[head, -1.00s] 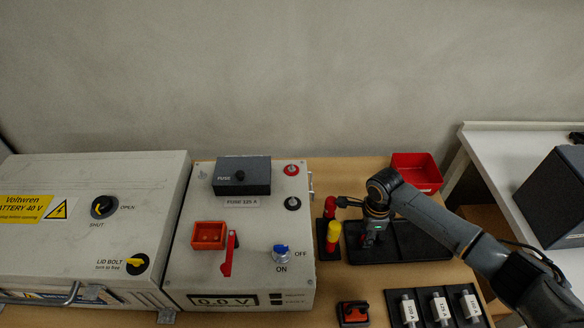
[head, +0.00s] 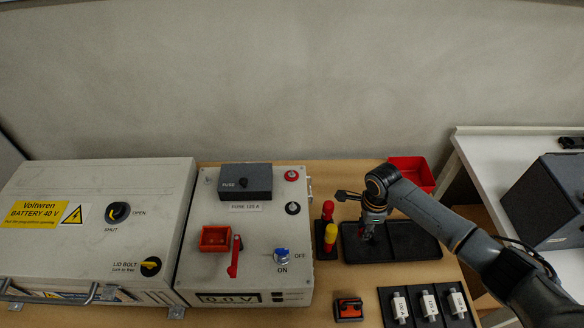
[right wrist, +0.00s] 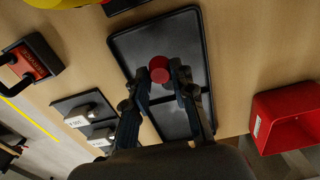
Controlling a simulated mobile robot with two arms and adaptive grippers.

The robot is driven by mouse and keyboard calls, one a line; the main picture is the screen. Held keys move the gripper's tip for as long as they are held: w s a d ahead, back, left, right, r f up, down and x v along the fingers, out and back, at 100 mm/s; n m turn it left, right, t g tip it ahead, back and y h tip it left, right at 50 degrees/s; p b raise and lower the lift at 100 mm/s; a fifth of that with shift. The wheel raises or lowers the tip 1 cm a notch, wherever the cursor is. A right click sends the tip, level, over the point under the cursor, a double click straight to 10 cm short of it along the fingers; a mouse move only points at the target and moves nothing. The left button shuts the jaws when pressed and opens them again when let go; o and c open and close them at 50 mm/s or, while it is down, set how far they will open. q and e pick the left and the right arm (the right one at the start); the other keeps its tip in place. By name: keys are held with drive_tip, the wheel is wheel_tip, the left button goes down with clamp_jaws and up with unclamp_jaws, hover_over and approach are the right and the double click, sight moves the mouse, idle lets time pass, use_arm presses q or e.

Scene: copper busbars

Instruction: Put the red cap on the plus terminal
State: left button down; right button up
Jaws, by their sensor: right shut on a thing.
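My right gripper (head: 368,236) is low over the left part of a black tray (head: 420,253). In the right wrist view its two fingers (right wrist: 162,76) are closed around a round red cap (right wrist: 159,68), which shows between the fingertips. The cap is over the tray (right wrist: 117,42); I cannot tell whether it still touches it. In the head view the gripper hides the cap. My left gripper is not in view.
The grey box (head: 210,272) carries a fuse cover (head: 246,182), a red lever (head: 235,256) and a blue switch (head: 282,255). Red and yellow tools (head: 330,232) stand between box and tray. A red bin (head: 412,170) is behind the tray. Fuses (head: 428,305) lie in front.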

idle(0.3)
drive_tip(key=w+a+r+p, duration=0.1)
drive_tip(key=w+a+r, duration=0.3)
drive_tip(key=a+r, duration=0.2)
drive_tip(key=w+a+r+p, duration=0.1)
drive_tip(key=w+a+r, duration=0.4)
drive_tip(key=a+r, duration=0.2)
drive_tip(key=w+a+r+p, duration=0.1)
drive_tip(key=w+a+r, duration=0.4)
drive_tip(key=a+r, duration=0.1)
drive_tip(key=shift+w+a+r+p, duration=0.2)
drive_tip(key=shift+r+p, duration=0.1)
drive_tip(key=shift+r, duration=0.15)
wheel_tip(320, 180, down, 4)
drive_tip(key=b, duration=0.5)
drive_tip(key=shift+f, duration=0.2)
drive_tip(key=shift+r, duration=0.35)
drive_tip(key=shift+r, duration=0.1)
